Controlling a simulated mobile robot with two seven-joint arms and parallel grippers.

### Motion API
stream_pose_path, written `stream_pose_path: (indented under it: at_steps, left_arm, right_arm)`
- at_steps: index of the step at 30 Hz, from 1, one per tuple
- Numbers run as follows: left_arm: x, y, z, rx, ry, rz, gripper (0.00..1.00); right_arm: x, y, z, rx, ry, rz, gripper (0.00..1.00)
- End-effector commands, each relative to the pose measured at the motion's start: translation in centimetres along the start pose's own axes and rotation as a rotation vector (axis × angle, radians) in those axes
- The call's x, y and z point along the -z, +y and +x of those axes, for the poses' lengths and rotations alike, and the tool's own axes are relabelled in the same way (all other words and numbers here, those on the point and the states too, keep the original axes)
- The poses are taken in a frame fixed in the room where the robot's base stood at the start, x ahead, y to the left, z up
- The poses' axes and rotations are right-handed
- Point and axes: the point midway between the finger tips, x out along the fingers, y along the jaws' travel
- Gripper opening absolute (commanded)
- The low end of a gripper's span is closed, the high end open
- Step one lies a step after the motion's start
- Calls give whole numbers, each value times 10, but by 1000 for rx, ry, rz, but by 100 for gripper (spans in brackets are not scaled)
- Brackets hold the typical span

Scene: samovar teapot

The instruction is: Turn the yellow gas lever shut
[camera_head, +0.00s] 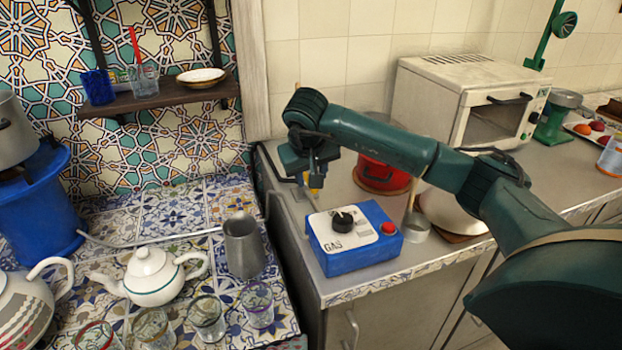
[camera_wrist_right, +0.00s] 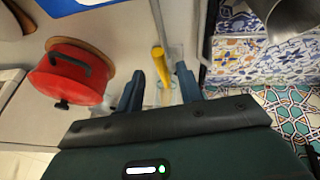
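The yellow gas lever (camera_wrist_right: 158,54) shows in the right wrist view, just beyond and between the two blue fingertips. In the head view only a small bit of yellow shows beside the fingers, mostly hidden by my gripper. My right gripper (camera_wrist_right: 160,72) is open, one finger on each side of the lever's line, with no clear contact. In the head view the right gripper (camera_head: 317,181) points down behind the blue gas box (camera_head: 362,258), which has a black knob (camera_head: 342,222) and a red button (camera_head: 389,228). My left gripper is not in view.
A red pot (camera_head: 381,176) stands behind my right forearm and also shows in the wrist view (camera_wrist_right: 68,74). A white oven (camera_head: 440,105) stands at the back. On the lower tiled table left are a metal jug (camera_head: 243,246), a white teapot (camera_head: 150,276) and several glasses.

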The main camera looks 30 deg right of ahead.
Motion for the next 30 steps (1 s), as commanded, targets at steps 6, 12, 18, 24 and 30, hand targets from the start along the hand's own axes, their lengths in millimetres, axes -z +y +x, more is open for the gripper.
stream_pose_path:
  at_steps: [6, 12, 18, 24, 30]
  left_arm:
    - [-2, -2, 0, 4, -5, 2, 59]
    - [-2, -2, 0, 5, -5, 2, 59]
    - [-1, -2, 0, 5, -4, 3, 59]
    - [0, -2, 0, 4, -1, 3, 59]
    - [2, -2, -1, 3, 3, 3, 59]
  right_arm:
    - [0, 0, 23, 1, -1, 1, 36]
    - [0, -1, 26, 2, 1, 0, 36]
    - [0, -1, 26, 2, 0, 0, 32]
    - [0, -1, 26, 2, 0, 0, 15]
    - [0, -1, 26, 2, 0, 0, 0]
